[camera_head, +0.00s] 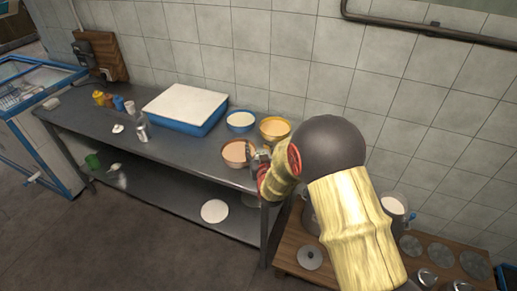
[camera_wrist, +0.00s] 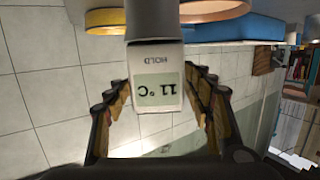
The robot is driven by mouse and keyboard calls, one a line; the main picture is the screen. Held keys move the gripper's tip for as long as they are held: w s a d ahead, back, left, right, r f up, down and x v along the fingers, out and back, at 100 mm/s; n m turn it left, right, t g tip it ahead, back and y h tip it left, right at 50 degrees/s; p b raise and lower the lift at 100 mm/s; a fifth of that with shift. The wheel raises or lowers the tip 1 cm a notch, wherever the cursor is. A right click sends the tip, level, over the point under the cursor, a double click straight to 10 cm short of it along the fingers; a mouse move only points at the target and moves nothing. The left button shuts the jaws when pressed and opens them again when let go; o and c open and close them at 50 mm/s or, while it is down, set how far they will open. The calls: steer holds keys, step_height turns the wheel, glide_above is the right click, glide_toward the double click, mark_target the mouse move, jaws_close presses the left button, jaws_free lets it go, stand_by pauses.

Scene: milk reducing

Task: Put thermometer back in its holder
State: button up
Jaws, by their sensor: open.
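The thermometer (camera_wrist: 156,88) shows large in the wrist view, upside down, with a grey body and a display reading 11 °C and HOLD. It lies between the two spread fingers of my gripper (camera_wrist: 158,100). The fingers stand on either side of it and gaps show beside the display, so it does not look clamped. In the head view my gripper (camera_head: 260,162) is at the right end of the metal table, just right of a pinkish bowl (camera_head: 236,152). The thermometer is too small to make out there. I cannot tell which thing is its holder.
The metal table (camera_head: 185,150) carries a blue tray (camera_head: 200,124) with a white top, a blue bowl (camera_head: 240,127) and a yellow bowl (camera_head: 275,136). Small bottles stand at its left. A wooden stove counter (camera_head: 290,262) with pots is at lower right. The tiled wall is close behind.

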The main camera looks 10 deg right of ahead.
steer(key=shift+s, duration=0.1)
steer(key=v, duration=1.1)
steer(key=shift+s, duration=0.35)
steer(key=s+a+f+g+y, duration=0.1)
steer(key=s+f+g, duration=0.2)
steer(key=f, duration=0.2)
steer(key=s+a+f+g, duration=0.1)
steer(key=s+f+g, duration=0.2)
steer(key=f, duration=0.3)
steer(key=s+a+r+n+g+y, duration=0.1)
steer(key=s+g, duration=0.3)
steer(key=s, duration=0.4)
steer(key=s+d+r+g, duration=0.3)
steer(key=s+r, duration=1.4)
step_height(320, 180, up, 9)
steer(key=s+d+t, duration=0.1)
steer(key=t, duration=0.1)
steer(key=shift+s+t+h, duration=0.25)
steer(key=shift+t+h, duration=0.05)
steer(key=shift+t, duration=0.1)
